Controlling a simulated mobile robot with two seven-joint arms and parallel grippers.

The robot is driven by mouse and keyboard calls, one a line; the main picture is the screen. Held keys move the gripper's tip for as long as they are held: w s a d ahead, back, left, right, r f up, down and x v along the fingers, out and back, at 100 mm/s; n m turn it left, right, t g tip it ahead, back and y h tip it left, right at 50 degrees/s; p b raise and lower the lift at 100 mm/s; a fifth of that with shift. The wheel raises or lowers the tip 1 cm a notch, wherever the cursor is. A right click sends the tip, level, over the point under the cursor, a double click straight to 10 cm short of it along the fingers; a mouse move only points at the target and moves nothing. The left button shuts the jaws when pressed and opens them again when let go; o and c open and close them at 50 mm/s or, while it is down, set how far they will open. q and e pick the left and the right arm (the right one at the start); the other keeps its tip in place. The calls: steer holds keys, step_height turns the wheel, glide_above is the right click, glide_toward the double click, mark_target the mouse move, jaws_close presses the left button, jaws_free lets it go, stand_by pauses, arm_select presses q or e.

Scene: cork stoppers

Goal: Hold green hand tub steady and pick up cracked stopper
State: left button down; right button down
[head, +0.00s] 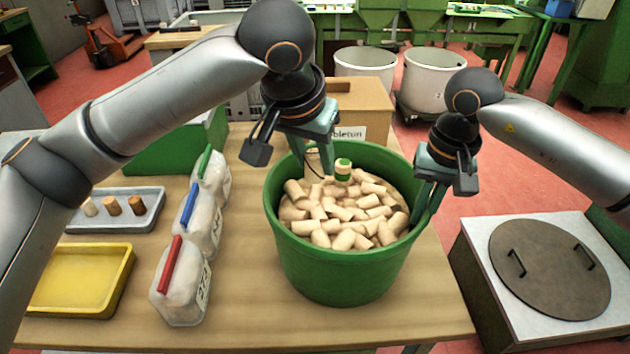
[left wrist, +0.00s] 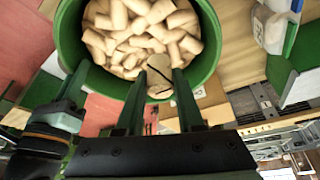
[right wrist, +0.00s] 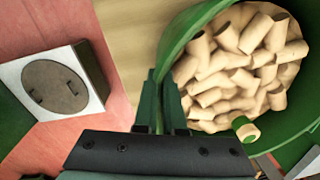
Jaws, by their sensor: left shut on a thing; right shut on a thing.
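The green tub (head: 335,265) stands on the table, filled with many pale cork stoppers (head: 350,215). My left gripper (head: 318,160) is over the tub's far side, shut on a pale stopper with a dark line on it, the cracked stopper (left wrist: 160,72). In the head view this stopper (head: 313,163) is partly covered by the fingers.
Left of the tub stand several clear containers with red (head: 170,265), blue and green handles. A grey tray (head: 150,222) with 3 stoppers and a yellow tray (head: 80,285) lie further left. A cardboard box (head: 365,95) stands behind the tub. The table front is clear.

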arm_select(q)
steer(key=shift+r, duration=0.7)
arm_select(e)
steer(key=c, duration=0.9)
jaws_free()
steer(key=shift+r, duration=0.15)
